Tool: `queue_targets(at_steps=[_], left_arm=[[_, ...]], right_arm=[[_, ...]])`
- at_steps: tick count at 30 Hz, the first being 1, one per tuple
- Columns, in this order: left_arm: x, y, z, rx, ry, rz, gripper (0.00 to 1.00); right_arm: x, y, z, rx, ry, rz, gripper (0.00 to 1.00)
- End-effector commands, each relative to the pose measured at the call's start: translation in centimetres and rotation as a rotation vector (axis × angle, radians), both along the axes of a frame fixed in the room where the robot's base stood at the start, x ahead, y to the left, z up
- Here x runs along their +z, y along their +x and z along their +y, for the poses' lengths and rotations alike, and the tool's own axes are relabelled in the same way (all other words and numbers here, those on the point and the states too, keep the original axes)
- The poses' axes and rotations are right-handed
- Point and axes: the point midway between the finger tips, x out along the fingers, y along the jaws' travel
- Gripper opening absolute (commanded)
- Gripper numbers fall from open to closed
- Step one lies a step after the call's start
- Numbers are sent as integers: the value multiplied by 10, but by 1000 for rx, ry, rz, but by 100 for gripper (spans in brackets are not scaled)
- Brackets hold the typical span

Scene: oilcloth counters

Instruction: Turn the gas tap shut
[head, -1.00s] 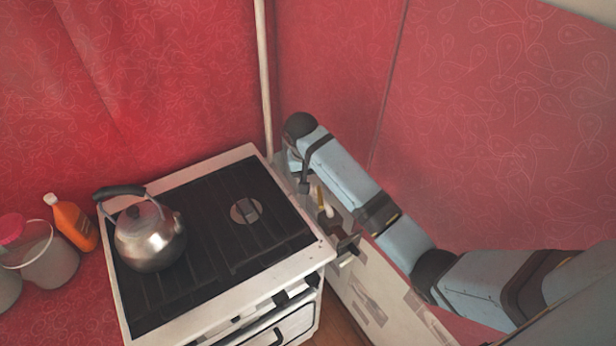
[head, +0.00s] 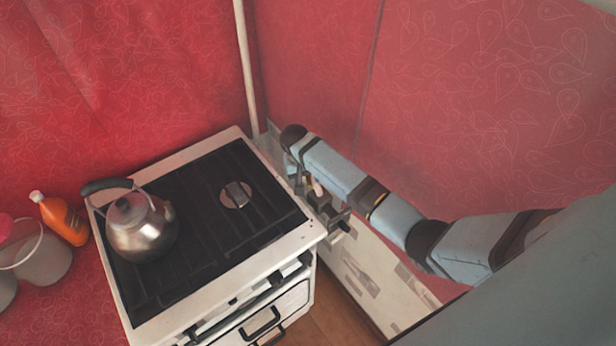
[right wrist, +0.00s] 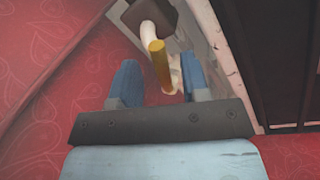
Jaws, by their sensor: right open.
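The gas tap has a yellow lever (right wrist: 160,65) on a pale pipe (right wrist: 173,80) in the right wrist view. In the head view the tap (head: 309,187) is small and partly hidden by my arm, in the narrow gap between the stove and the right wall. My right gripper (right wrist: 160,80) is open. Its two blue fingers appear on either side of the lever in the wrist view, with space on both sides. I cannot tell how deep the lever sits between them. In the head view the right gripper (head: 298,178) is mostly hidden. My left gripper is not in view.
The white stove (head: 142,312) stands close beside the tap. A steel kettle (head: 143,230) sits on its black top. An orange bottle (head: 64,220) and a pail (head: 42,258) stand to the left. A dark block (right wrist: 150,15) is beside the tap, and a pale vertical pipe (head: 246,70) rises behind.

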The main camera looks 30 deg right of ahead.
Motion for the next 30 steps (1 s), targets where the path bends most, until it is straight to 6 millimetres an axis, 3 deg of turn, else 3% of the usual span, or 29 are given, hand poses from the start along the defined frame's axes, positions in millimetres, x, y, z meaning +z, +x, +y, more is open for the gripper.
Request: queue_targets(at_steps=[12,18,30], left_arm=[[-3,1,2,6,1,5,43],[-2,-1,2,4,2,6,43],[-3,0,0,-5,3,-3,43]], right_arm=[[-10,-1,-2,0,0,0,42],[-10,-1,-2,0,0,0,0],[-11,8,2,-10,1,-1,0]])
